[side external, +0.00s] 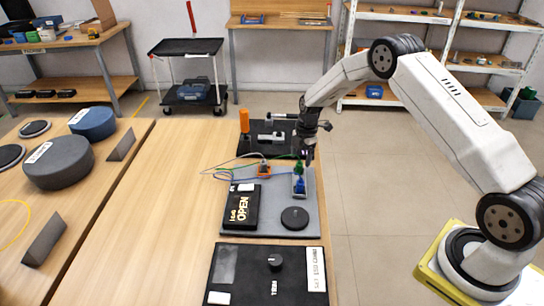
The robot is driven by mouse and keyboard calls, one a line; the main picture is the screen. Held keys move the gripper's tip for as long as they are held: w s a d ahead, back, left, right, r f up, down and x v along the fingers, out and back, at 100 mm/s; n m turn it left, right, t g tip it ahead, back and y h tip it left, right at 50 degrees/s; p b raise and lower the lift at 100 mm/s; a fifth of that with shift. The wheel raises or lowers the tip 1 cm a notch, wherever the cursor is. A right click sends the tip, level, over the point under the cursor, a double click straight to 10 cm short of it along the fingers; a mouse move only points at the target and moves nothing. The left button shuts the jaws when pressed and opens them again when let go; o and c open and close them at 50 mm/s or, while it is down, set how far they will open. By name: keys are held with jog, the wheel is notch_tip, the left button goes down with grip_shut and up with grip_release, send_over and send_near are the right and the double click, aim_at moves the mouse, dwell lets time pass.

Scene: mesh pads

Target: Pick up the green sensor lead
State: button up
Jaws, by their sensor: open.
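The green sensor lead (298,166) shows as a small green plug at the upper right of a grey mesh pad (262,228). It sits at or just above a light block holding a blue part (299,187). A thin green wire seems to run left from it towards an orange block (264,170). My gripper (306,154) points down just above and slightly right of the green plug. It is open, and its dark fingers are small in this view. I cannot tell whether they touch the plug.
The grey pad also carries a black panel marked OPEN (240,207) and a black disc (295,218). Loose blue and white wires loop left of the orange block. A black pad with a knob (274,262) lies in front. Another black pad with an orange-handled tool (244,120) lies behind.

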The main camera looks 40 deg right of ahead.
aim_at(300, 164)
jog(key=shift+a+f, duration=0.15)
jog(key=shift+f, duration=0.7)
jog(key=shift+a+f, duration=0.15)
jog(key=shift+f, duration=0.65)
grip_shut()
jog(key=shift+r, duration=0.1)
jog(key=shift+r, duration=0.75)
jog(key=s+a+r, duration=0.2)
jog(key=s+r, duration=0.9)
jog(key=s, duration=0.2)
jog(key=shift+s+a+r, duration=0.15)
jog(key=shift+s+a, duration=0.15)
jog(key=shift+s, duration=0.1)
